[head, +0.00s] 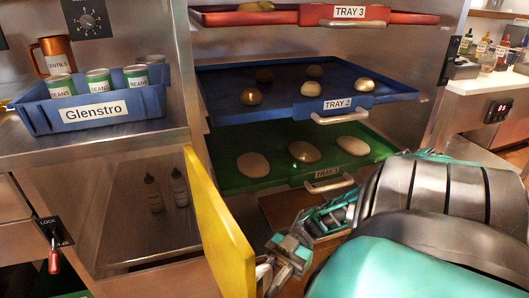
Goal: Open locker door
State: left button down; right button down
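A yellow door (217,228), which I take to be the locker door, stands swung out toward me in the head view. I see it at a steep angle, just left of the tray stack. My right gripper (285,256) is low in the middle, close to the right side of the door near its free edge. A pale piece (264,270), perhaps a handle, lies between the door and the gripper. I cannot tell whether the fingers touch or grip it. My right arm covers the lower right. My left gripper is not in view.
A blue tray (300,88) and a green tray (250,140) hold round pieces, below a red tray (330,14). On the left counter (150,118) a blue bin (60,118) holds cans. A red-handled lock lever (54,258) is at lower left.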

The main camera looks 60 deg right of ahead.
dwell(0.3)
jog(key=c, duration=1.2)
grip_release()
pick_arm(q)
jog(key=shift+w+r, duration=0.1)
pick_arm(e)
jog(key=shift+o, duration=0.4)
jog(key=shift+d, duration=0.15)
pick_arm(q)
jog(key=b, duration=0.1)
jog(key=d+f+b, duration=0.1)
jog(key=b, duration=0.1)
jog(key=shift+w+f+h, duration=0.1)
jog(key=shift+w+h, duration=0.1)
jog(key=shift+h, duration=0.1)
pick_arm(e)
jog(key=d, duration=1.2)
jog(key=shift+s+d, duration=0.35)
jog(key=shift+s, duration=0.05)
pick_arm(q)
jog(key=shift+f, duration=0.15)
